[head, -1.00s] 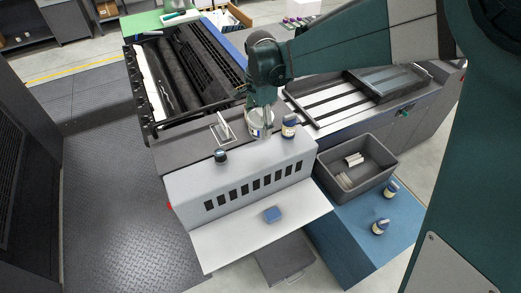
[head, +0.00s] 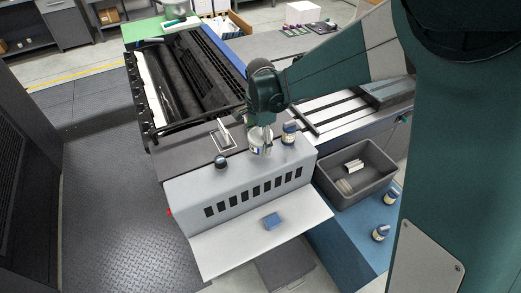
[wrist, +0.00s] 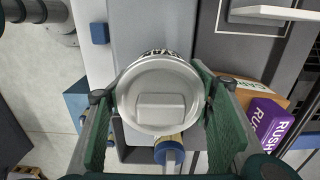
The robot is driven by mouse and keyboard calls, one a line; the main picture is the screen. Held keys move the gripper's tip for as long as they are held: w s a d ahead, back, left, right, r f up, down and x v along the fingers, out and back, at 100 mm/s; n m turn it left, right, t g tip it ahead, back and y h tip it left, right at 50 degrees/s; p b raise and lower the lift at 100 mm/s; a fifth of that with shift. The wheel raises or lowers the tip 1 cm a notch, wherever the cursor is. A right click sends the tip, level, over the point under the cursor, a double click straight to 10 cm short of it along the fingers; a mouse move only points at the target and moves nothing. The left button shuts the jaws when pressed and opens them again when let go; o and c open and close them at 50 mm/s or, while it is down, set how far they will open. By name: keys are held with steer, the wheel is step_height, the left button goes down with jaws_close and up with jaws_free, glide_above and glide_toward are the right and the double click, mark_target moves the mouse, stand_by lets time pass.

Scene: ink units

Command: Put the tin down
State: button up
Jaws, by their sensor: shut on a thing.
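The tin (head: 261,143) is a pale round can with a printed label and a silver lid. It is upright at the top of the grey ink unit (head: 235,185); I cannot tell whether its base touches the surface. My gripper (head: 262,126) points down at it. In the wrist view the tin's lid (wrist: 160,100) fills the space between the two green fingers of my gripper (wrist: 160,92), which are shut on its sides. The tin's base is hidden there.
A blue block (head: 272,221) lies on the white shelf (head: 235,245). A grey bin (head: 335,195) and two bottles stand at right.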

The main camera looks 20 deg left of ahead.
mark_target(261, 131)
steer(key=shift+f, duration=0.1)
steer(key=shift+f, duration=1.95)
steer(key=shift+f, duration=0.15)
steer(key=o, duration=1.1)
steer(key=shift+o, duration=0.2)
step_height(261, 131, up, 12)
steer(key=shift+r, duration=0.15)
